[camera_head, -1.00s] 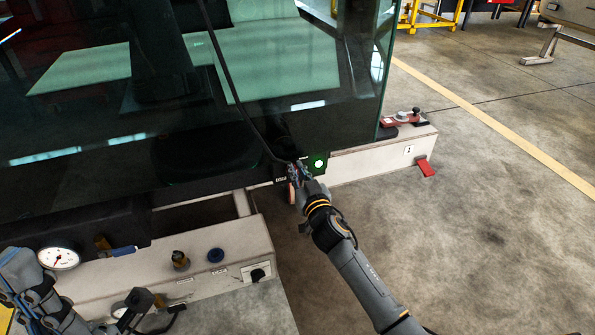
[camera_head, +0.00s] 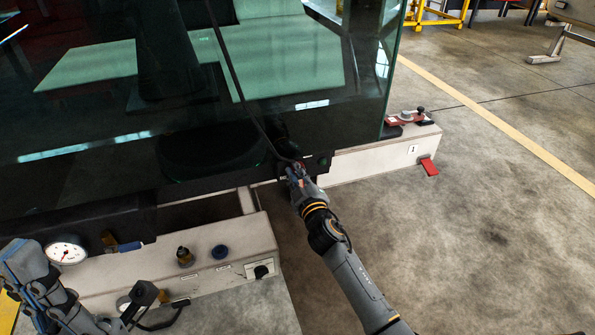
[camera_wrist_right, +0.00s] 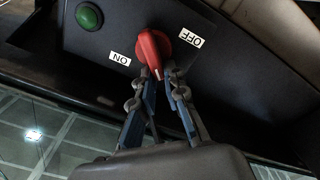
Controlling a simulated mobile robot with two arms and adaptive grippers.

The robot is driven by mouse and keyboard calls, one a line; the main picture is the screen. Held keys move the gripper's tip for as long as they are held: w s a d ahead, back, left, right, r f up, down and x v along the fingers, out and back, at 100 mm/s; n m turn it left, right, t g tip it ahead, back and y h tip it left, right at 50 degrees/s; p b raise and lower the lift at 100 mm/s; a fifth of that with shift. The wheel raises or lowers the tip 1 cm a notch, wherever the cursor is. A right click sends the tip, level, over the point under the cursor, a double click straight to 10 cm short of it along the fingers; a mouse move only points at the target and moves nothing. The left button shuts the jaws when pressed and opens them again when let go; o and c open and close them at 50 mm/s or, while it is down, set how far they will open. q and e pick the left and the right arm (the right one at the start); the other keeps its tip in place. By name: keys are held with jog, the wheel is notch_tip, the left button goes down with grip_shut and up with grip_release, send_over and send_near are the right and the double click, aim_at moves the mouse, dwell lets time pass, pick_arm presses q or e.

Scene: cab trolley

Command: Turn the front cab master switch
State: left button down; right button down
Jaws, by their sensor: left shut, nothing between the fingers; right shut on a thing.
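The front cab master switch is a red rotary knob (camera_wrist_right: 152,48) on a dark panel, between a white ON label (camera_wrist_right: 121,59) and a white OFF label (camera_wrist_right: 190,37). A dark green round lamp (camera_wrist_right: 89,15) sits left of it. My right gripper (camera_wrist_right: 161,78) is shut on the knob's handle, one finger on each side. In the head view my right gripper (camera_head: 292,172) is at the cab's lower front corner and hides the knob. My left gripper (camera_head: 98,324) is shut and empty at the lower left, partly cut off by the frame edge.
The cab's glass (camera_head: 200,100) rises behind my right gripper. A gauge (camera_head: 67,252) is near my left arm.

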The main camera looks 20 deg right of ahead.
jog(key=shift+a+f+n+b, duration=0.15)
jog(key=shift+f+n, duration=0.15)
jog(key=shift+n, duration=1.25)
jog(key=shift+a+f+n+b, duration=0.1)
jog(key=shift+f+n+b, duration=0.2)
jog(key=shift+n, duration=1.2)
jog(key=shift+a+f+n+b, duration=0.15)
jog(key=shift+f+n, duration=0.2)
jog(key=shift+n, duration=1.2)
jog(key=c, duration=1.4)
grip_release()
jog(key=shift+s, duration=0.1)
jog(key=s, duration=1.2)
jog(key=shift+d, duration=0.2)
